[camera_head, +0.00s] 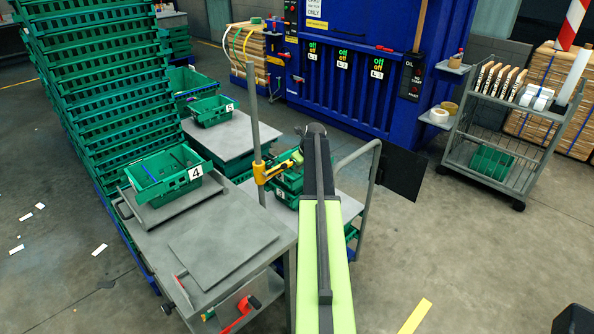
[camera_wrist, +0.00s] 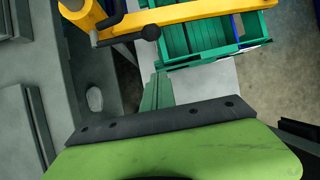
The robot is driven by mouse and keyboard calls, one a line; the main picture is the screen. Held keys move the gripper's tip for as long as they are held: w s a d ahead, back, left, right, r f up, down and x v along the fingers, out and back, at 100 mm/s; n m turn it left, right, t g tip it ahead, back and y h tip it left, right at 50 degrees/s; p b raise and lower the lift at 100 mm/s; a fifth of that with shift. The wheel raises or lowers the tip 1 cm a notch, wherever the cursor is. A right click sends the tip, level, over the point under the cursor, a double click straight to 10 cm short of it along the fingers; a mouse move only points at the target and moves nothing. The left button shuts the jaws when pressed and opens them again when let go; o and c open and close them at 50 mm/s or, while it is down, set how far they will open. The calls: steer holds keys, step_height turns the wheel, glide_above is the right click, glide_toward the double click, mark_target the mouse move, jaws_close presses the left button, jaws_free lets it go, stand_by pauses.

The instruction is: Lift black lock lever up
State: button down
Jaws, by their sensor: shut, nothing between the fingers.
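In the wrist view, a black lever with a round knob (camera_wrist: 150,32) sticks out along the lower side of a yellow clamp-like bracket (camera_wrist: 190,17). My gripper (camera_wrist: 159,78) is shut and empty, its green fingers pointing toward the knob, with a visible gap in the picture. The real depth between them is hard to tell. In the head view, the yellow bracket (camera_head: 268,171) sits on an upright grey post, just left of my arm's end. The lever is too small to make out there, and my arm hides part of that area.
A green crate (camera_wrist: 208,40) lies behind the bracket. A grey table (camera_head: 225,245) with a crate numbered 4 (camera_head: 165,176) stands at left. A curved grey handrail (camera_head: 372,165) rises right of my arm. Open floor lies further right.

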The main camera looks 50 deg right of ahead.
mark_target(293, 181)
steer(key=b+x, duration=0.3)
steer(key=x, duration=0.1)
steer(key=b+x, duration=0.3)
steer(key=x, duration=0.1)
steer(key=shift+s+f+b, duration=0.1)
steer(key=shift+f+b, duration=0.2)
steer(key=shift+f, duration=0.05)
steer(key=w+r+p, duration=0.2)
steer(key=r+p, duration=0.1)
steer(key=shift+r+p, duration=0.25)
steer(key=shift+p, duration=0.05)
steer(key=shift+w+a+r, duration=0.1)
steer(key=shift+w+r, duration=0.1)
steer(key=shift+w, duration=0.15)
